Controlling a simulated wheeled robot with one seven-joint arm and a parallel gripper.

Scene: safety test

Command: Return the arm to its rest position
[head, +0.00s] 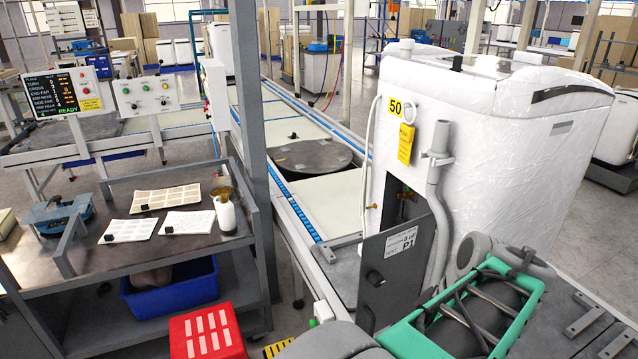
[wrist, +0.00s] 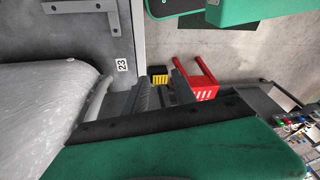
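Green and grey parts of my arm fill the bottom right of the head view, beside the large white wrapped unit (head: 500,110) marked 50. I cannot make out my gripper's fingertips in the head view. In the wrist view, a dark bar and a large green surface, likely my own parts, cover the lower half. Grey pieces just beyond the bar may be my gripper (wrist: 160,95), but its opening is not clear. I see nothing held.
A grey panel marked P1 (head: 396,265) stands close left of my arm. A red stool (head: 207,335) is on the floor, also in the wrist view (wrist: 204,94). A conveyor (head: 335,205) runs behind.

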